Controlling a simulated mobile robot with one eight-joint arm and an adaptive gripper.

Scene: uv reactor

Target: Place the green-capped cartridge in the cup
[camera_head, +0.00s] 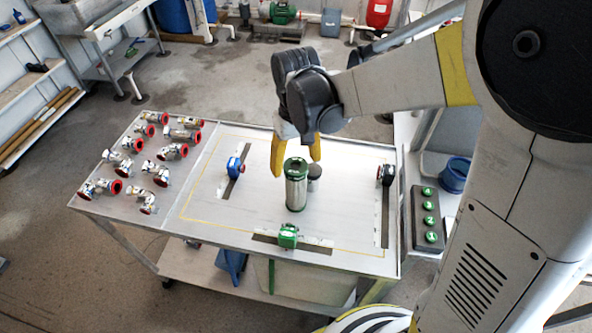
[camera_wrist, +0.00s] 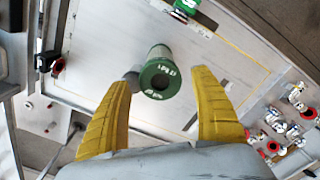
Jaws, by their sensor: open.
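The green-capped cartridge (camera_head: 296,190), a silvery cylinder with green ends, stands upright on the table. In the wrist view its green cap (camera_wrist: 158,68) shows from above, with white lettering and a dark central hole. My gripper (camera_head: 296,168) is open, its yellow fingers just behind and around the cartridge's top in the head view. In the wrist view the gripper (camera_wrist: 162,78) has one finger on each side of the cap, with visible gaps and nothing held. A blue, cup-like round container (camera_head: 455,175) sits on the right-hand bench; I cannot tell if it is the task's cup.
A short dark-topped cylinder (camera_head: 314,178) stands close behind the cartridge. Blue (camera_head: 234,166), green (camera_head: 288,236) and black (camera_head: 386,175) fixtures sit around the table. Several red-ended valves (camera_head: 150,168) fill its left side. A green-button panel (camera_head: 428,219) is at right.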

